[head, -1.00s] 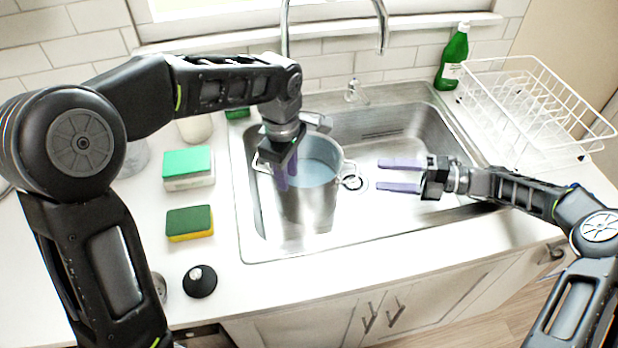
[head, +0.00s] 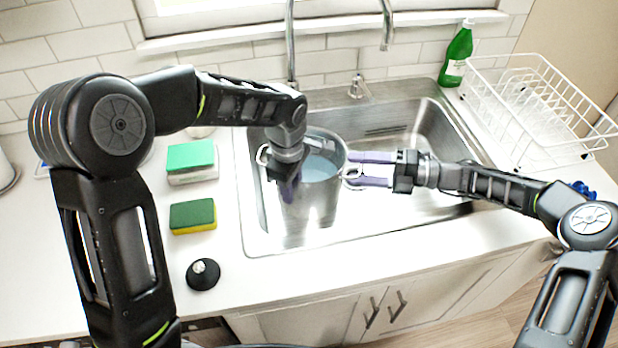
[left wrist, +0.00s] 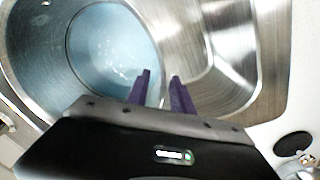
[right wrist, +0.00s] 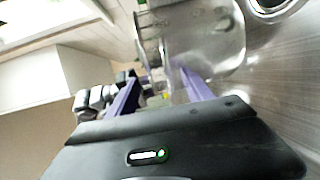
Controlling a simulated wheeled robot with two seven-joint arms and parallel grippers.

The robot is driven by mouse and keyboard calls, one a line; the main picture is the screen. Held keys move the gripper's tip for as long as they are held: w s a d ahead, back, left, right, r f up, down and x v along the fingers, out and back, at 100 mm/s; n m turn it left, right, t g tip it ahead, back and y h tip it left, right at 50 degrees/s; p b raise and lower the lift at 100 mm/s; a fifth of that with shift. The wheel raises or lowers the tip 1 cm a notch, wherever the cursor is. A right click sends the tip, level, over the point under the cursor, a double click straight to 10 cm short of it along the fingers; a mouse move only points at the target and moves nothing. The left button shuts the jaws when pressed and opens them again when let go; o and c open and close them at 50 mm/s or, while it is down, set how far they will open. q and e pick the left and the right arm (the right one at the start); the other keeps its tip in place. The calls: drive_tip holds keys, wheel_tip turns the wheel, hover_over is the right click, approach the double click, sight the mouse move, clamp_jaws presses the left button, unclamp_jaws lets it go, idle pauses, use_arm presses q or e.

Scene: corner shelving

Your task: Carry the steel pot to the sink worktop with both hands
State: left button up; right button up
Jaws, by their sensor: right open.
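The steel pot (head: 318,205) stands upright in the sink basin with bluish water in it; the water also shows in the left wrist view (left wrist: 112,50). My left gripper (head: 287,190) points down at the pot's left side, by the left handle (head: 262,154). Its fingers are fairly close together at the rim in the left wrist view (left wrist: 160,76); whether they grip the handle is hidden. My right gripper (head: 358,168) is open and level, its fingertips at the right handle (head: 352,172). The pot's side shows between and beyond those fingers in the right wrist view (right wrist: 205,38).
The sink's steel rim (head: 330,245) surrounds the pot. Left on the worktop (head: 235,285) are a green-and-white block (head: 190,163), a sponge (head: 192,217) and a black knob-like thing (head: 203,276). A green bottle (head: 458,52) and white dish rack (head: 540,105) stand right. The tap (head: 290,45) is behind.

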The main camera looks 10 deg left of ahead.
use_arm(q)
drive_tip(key=shift+f, duration=0.3)
use_arm(e)
drive_tip(key=shift+a, duration=0.3)
use_arm(q)
drive_tip(key=shift+c, duration=0.5)
use_arm(e)
drive_tip(key=shift+c, duration=0.5)
use_arm(q)
drive_tip(key=c, duration=0.4)
use_arm(e)
drive_tip(key=c, duration=0.4)
use_arm(q)
clamp_jaws()
use_arm(e)
clamp_jaws()
use_arm(q)
drive_tip(key=shift+w+r, duration=0.15)
drive_tip(key=shift+r, duration=0.15)
use_arm(e)
drive_tip(key=shift+w+r, duration=0.1)
drive_tip(key=shift+r, duration=0.2)
